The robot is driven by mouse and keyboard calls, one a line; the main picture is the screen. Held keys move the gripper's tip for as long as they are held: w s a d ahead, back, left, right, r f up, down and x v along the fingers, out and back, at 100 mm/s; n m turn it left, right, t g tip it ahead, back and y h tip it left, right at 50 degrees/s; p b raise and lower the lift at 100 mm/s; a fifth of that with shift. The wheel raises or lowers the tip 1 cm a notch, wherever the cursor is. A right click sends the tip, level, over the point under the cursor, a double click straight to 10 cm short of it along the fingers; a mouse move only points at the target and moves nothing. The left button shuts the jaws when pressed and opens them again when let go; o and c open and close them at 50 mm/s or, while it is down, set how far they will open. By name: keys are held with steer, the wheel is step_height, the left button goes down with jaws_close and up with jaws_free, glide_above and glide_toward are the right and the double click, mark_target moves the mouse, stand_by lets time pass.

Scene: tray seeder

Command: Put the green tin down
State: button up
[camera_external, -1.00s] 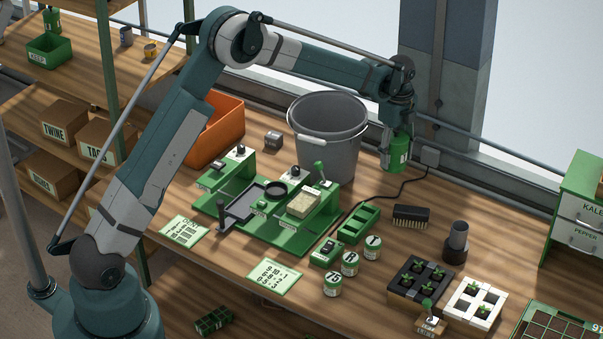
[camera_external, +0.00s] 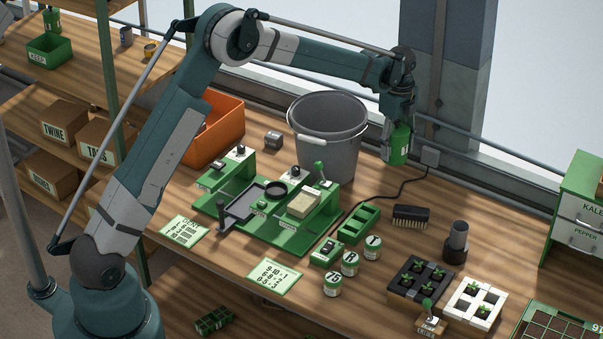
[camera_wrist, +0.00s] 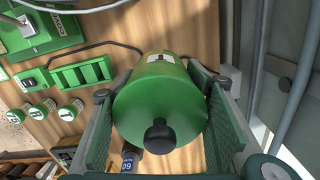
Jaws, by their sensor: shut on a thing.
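The green tin (camera_external: 398,145) hangs upright in my gripper (camera_external: 390,130) at the back of the bench, just right of the grey bucket. A white label patch shows on its side. In the wrist view, the tin (camera_wrist: 160,100) shows its green end with a black knob, and the two jaws of my gripper (camera_wrist: 160,110) press on it from both sides. Whether the tin's bottom touches the bench cannot be told.
The grey bucket (camera_external: 322,150) stands left of the tin. A black cable (camera_external: 385,194) and a brush (camera_external: 411,216) lie in front of it. The green seeder (camera_external: 260,215) and a green divided tray (camera_external: 360,223) are nearer. Bare wood shows right of the brush.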

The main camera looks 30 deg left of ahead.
steer(key=r, duration=1.6)
steer(key=shift+a+r, duration=0.3)
steer(key=shift+a, duration=0.05)
steer(key=s+a+r, duration=0.1)
steer(key=s+a, duration=0.3)
steer(key=a, duration=0.7)
steer(key=s+a+r, duration=0.2)
steer(key=s+a, duration=0.2)
steer(key=a, duration=0.7)
steer(key=s+a+n+b, duration=0.2)
steer(key=s+a, duration=1.5)
steer(key=a, duration=0.2)
steer(key=s+a+f, duration=0.2)
steer(key=s+a, duration=0.3)
steer(key=s, duration=0.6)
steer(key=s+a+f, duration=0.1)
steer(key=s+a, duration=0.4)
steer(key=s, duration=0.5)
step_height(320, 180, down, 18)
steer(key=shift+a+f+n, duration=0.15)
steer(key=shift+a+n, duration=0.05)
steer(key=shift+n, duration=0.1)
steer(key=shift+f, duration=0.15)
steer(key=shift+f+b, duration=0.45)
steer(key=shift+f, duration=2.3)
steer(key=shift+f, duration=0.1)
